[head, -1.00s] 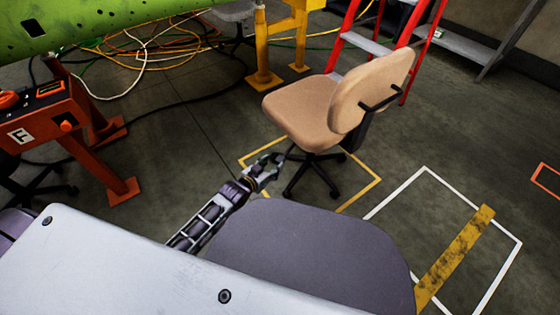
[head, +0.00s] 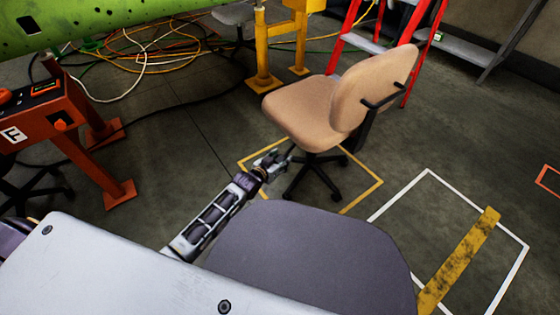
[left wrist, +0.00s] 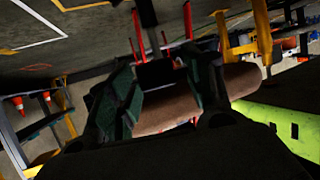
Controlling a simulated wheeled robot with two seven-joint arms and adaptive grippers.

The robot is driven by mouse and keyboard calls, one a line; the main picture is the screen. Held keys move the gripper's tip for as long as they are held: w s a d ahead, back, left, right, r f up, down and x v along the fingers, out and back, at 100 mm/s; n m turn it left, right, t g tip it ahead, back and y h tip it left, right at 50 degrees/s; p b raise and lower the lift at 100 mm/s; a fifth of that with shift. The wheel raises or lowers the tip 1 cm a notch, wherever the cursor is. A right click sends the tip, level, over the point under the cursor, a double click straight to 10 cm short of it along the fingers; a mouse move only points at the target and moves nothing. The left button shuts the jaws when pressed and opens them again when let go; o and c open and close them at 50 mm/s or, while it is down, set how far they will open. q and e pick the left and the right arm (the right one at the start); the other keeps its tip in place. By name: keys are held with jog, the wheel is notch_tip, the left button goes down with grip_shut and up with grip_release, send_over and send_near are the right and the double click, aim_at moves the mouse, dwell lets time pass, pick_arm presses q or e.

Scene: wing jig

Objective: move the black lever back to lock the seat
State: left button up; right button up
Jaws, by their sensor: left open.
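A tan office chair (head: 300,112) with a black five-arm base stands inside a yellow floor outline. My left gripper (head: 280,158) is low beside the left side of the seat, near its underside. It is open, and I see nothing held in it. In the left wrist view the picture is turned over, and the tan seat (left wrist: 170,112) lies behind and between the open fingers (left wrist: 165,95). A black part under the seat (left wrist: 158,73) shows between them. I cannot clearly make out the black lever, nor whether a finger touches it. My right gripper is not in view.
A red ladder (head: 425,50) stands behind the chair. A yellow stand (head: 262,50) and loose cables (head: 140,50) are at the back. An orange stand (head: 75,130) is at the left.

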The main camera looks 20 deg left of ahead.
pick_arm(q)
jog(key=shift+c, duration=0.4)
grip_shut()
jog(key=shift+a, duration=0.1)
